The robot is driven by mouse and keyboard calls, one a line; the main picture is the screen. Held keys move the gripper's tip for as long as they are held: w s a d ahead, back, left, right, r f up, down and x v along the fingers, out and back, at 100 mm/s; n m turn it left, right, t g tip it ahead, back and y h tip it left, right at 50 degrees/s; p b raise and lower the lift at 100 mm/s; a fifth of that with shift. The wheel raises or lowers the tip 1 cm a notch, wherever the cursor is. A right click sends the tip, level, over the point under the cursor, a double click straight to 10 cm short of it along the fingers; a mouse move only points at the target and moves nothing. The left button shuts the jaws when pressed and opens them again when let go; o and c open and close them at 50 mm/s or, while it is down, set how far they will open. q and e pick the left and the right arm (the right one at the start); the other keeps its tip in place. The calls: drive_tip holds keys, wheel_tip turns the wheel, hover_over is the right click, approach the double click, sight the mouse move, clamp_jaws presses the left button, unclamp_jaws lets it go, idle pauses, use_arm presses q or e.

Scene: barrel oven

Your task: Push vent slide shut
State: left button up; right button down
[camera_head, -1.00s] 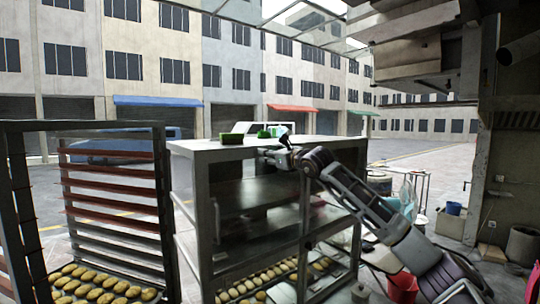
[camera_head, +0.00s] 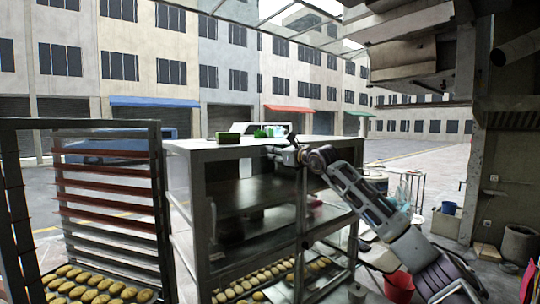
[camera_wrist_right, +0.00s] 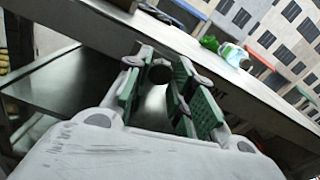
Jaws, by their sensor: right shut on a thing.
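The metal cabinet-like oven (camera_head: 236,149) stands in the middle of the head view. My right gripper (camera_head: 280,152) is at its upper front, just below the top edge, with the arm coming in from the right. In the right wrist view, the gripper's green-padded fingers (camera_wrist_right: 162,98) are shut around a small dark round knob (camera_wrist_right: 160,72), likely the vent slide's handle. The slide plate and its opening cannot be made out behind the fingers. My left gripper is not in view.
A green block (camera_head: 229,138) and other small green items (camera_head: 266,132) sit on the oven top. A rack (camera_head: 106,185) with trays of buns stands at the left. A red bucket (camera_head: 399,284) is on the floor at the right, below my arm.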

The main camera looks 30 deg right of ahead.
drive_tip(key=shift+d, duration=0.35)
drive_tip(key=c, duration=1.5)
unclamp_jaws()
drive_tip(key=o, duration=0.3)
drive_tip(key=shift+d, duration=0.25)
drive_tip(key=shift+o, duration=0.2)
drive_tip(key=shift+a, duration=0.2)
drive_tip(key=s+d, duration=0.1)
drive_tip(key=s, duration=0.9)
drive_tip(key=shift+s+d, duration=0.1)
drive_tip(key=shift+s, duration=0.85)
